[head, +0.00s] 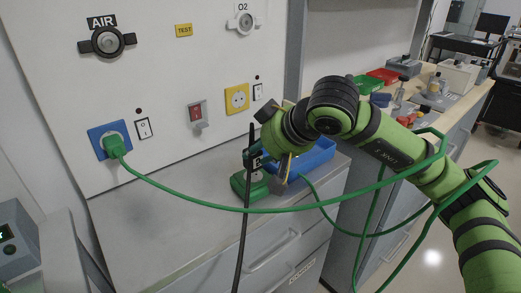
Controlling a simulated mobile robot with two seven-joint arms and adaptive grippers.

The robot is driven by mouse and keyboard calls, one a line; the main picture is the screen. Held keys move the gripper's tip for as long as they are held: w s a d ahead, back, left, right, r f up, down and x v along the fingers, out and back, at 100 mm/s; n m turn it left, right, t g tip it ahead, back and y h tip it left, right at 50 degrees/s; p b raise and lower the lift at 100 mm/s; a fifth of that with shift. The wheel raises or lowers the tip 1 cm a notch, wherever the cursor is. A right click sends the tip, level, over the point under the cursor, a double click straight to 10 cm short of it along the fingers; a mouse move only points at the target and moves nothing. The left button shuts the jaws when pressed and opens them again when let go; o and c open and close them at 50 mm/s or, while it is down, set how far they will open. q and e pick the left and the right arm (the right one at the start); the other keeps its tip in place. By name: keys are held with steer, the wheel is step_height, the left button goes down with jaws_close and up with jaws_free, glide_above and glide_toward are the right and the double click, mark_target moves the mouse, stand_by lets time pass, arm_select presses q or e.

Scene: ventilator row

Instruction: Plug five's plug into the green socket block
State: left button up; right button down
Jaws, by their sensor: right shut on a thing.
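The green socket block (239,190) stands on the grey counter below the wall panel. My right gripper (268,165) reaches down over it and hides part of it. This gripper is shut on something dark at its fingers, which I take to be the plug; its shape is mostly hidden. A small pale tag shows beside the fingers, too small to read. A black cable (244,235) rises beside the fingers and hangs down past the counter's front. I cannot tell whether the plug touches the block. My left gripper is out of view.
A green plug (115,147) sits in the blue wall socket (96,136); its green cable (190,204) sags across to my right arm. A yellow socket (237,98) is on the panel. The counter's left part is clear.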

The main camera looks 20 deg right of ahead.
mark_target(258, 164)
steer(key=shift+f, duration=0.15)
steer(key=shift+f+b, duration=0.5)
steer(key=shift+b, duration=0.15)
steer(key=shift+f+b, duration=0.65)
steer(key=shift+s+f, duration=0.15)
steer(key=shift+f, duration=0.1)
stand_by(0.5)
steer(key=c, duration=0.8)
jaws_free()
steer(key=shift+r, duration=0.1)
